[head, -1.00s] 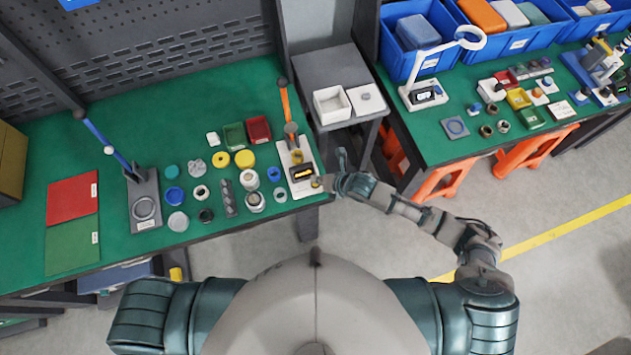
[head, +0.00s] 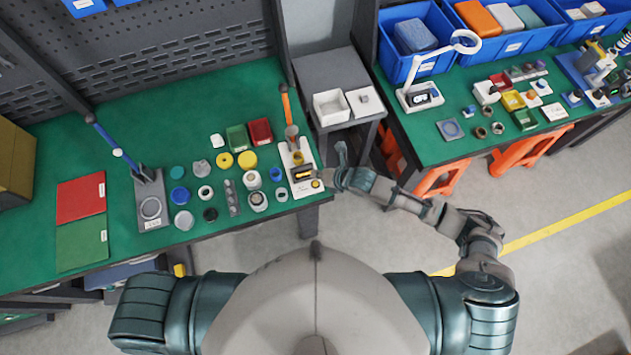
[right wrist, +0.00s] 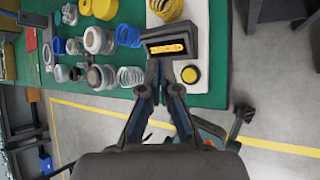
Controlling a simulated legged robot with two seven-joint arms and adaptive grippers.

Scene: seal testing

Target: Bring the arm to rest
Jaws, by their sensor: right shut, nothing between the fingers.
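My right arm reaches out to the right of my body. Its gripper (head: 338,174) is near the front right corner of the green workbench (head: 110,155), just right of the seal tester (head: 305,187). In the right wrist view the fingers (right wrist: 160,76) are together with nothing between them. They point at the tester's lit display (right wrist: 166,47), beside its yellow button (right wrist: 190,75); whether they touch the tester cannot be told. The tester has a white base and an orange lever. My left upper arm shows, but the left gripper is out of view.
Rings, caps and jars stand on the bench left of the tester, including a yellow ring (head: 225,160). A grey side table (head: 345,60) with white boxes stands beyond the gripper. A second green bench (head: 440,150) is on the right. Grey floor (head: 400,240) between the benches is open.

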